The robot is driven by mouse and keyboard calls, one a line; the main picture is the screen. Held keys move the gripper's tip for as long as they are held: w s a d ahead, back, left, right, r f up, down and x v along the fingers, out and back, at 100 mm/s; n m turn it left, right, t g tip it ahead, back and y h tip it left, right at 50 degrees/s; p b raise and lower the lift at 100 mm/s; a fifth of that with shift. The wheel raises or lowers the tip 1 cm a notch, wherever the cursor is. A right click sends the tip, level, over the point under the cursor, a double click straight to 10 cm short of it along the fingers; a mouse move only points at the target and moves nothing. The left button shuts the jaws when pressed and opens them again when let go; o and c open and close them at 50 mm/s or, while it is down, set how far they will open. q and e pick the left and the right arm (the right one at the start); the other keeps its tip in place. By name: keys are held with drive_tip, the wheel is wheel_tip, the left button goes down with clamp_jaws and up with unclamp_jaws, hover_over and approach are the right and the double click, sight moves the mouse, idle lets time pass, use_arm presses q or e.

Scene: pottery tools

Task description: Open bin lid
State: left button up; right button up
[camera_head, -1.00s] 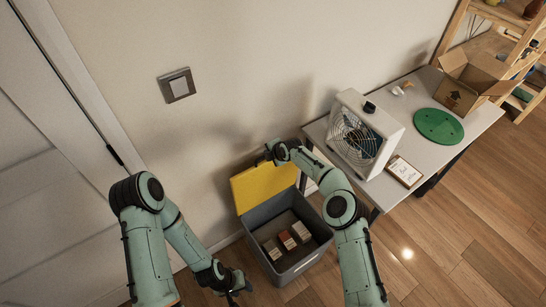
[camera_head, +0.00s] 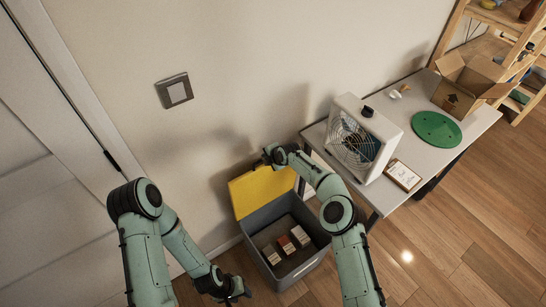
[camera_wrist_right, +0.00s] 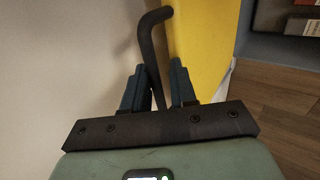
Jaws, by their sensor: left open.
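The grey bin (camera_head: 316,254) stands on the floor by the wall. Its yellow lid (camera_head: 262,190) is raised, leaning up on the wall side, so the inside shows with several small boxes (camera_head: 285,244) in it. My right gripper (camera_head: 268,156) is at the lid's upper edge. In the right wrist view the yellow lid (camera_wrist_right: 200,45) is beside the fingers (camera_wrist_right: 160,82), which are close together around a dark bent handle (camera_wrist_right: 147,40). My left gripper (camera_head: 238,291) is open and empty, low beside the bin's left side.
A white table (camera_head: 466,130) to the right of the bin holds a box fan (camera_head: 362,140), a green disc (camera_head: 436,129), a framed card (camera_head: 403,174) and an open cardboard box (camera_head: 462,90). Wooden shelves (camera_head: 494,45) stand beyond it. The floor at front right is clear.

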use_arm(q)
drive_tip(key=s+f+b, duration=0.4)
drive_tip(key=s+f, duration=0.2)
drive_tip(key=shift+f+g+b, duration=0.3)
use_arm(e)
drive_tip(key=v, duration=1.3)
use_arm(q)
drive_tip(key=shift+s, duration=0.1)
use_arm(e)
drive_tip(key=shift+r, duration=0.1)
drive_tip(key=s+d+f+m+g, duration=0.2)
drive_tip(key=s+f+m, duration=0.4)
drive_tip(key=s+f, duration=0.4)
drive_tip(key=s+d+f+m+g, duration=0.2)
drive_tip(key=s+f+m, duration=0.4)
drive_tip(key=s+f, duration=0.45)
drive_tip(key=s+d+f+m+g, duration=0.1)
drive_tip(key=s+d+f+m, duration=0.2)
drive_tip(key=s+m, duration=0.3)
drive_tip(key=s+d+f+m+g, duration=0.1)
drive_tip(key=s+d+f+m, duration=0.2)
drive_tip(key=s, duration=0.9)
drive_tip(key=s+d+f+m+g+h, duration=0.1)
drive_tip(key=s+d+f+m, duration=0.2)
drive_tip(key=s+m, duration=0.5)
drive_tip(key=shift+s+d+m, duration=0.3)
drive_tip(key=shift+s+d, duration=0.1)
drive_tip(key=shift+s, duration=0.15)
